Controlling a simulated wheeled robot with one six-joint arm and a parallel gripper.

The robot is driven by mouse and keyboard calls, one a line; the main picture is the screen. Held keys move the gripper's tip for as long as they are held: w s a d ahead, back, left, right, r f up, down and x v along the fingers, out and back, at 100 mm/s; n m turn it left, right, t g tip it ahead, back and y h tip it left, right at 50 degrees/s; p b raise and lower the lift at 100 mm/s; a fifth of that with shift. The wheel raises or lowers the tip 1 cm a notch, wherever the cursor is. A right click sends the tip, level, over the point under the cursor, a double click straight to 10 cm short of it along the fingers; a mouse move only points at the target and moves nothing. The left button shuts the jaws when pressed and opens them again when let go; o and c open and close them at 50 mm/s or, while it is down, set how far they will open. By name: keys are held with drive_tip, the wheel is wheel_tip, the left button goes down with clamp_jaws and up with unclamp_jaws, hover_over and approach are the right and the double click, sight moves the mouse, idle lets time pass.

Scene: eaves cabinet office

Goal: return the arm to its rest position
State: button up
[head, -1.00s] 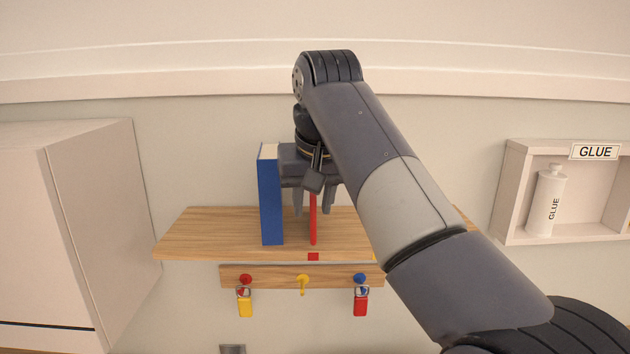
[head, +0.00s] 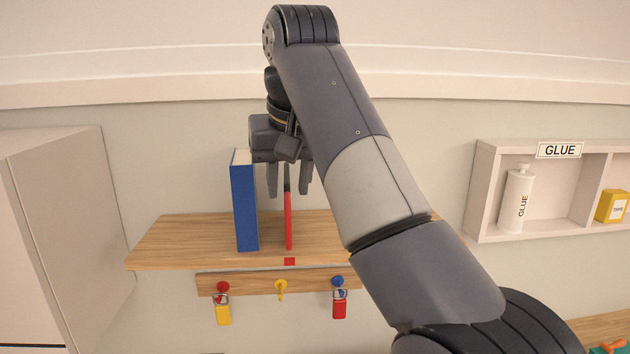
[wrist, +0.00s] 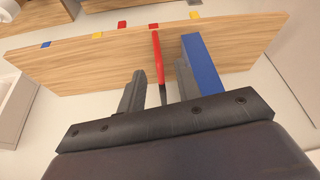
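My gripper (head: 288,194) hangs above the wooden shelf (head: 180,240) with its fingers pointing down. The fingers are apart, with visible gaps beside the thin red item between them. This red item (head: 288,225), with a dark upper part, stands upright on the shelf; its top is partly hidden by the gripper. In the wrist view, the red item (wrist: 157,55) stands beyond the open fingers (wrist: 158,92). My arm reaches up from the lower right and bends down at the top.
A blue book (head: 244,205) stands upright close left of the gripper. Below the shelf, a hook rail (head: 255,285) holds a yellow padlock (head: 223,312) and a red padlock (head: 339,309). A cabinet (head: 60,220) is at left; a cubby with a glue bottle (head: 517,200) is at right.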

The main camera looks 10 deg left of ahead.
sight(289, 222)
drive_tip(key=x, duration=1)
drive_tip(key=shift+w+f, duration=0.1)
drive_tip(key=shift+f, duration=0.25)
drive_tip(key=shift+w+d, duration=0.1)
drive_tip(key=shift+d, duration=0.25)
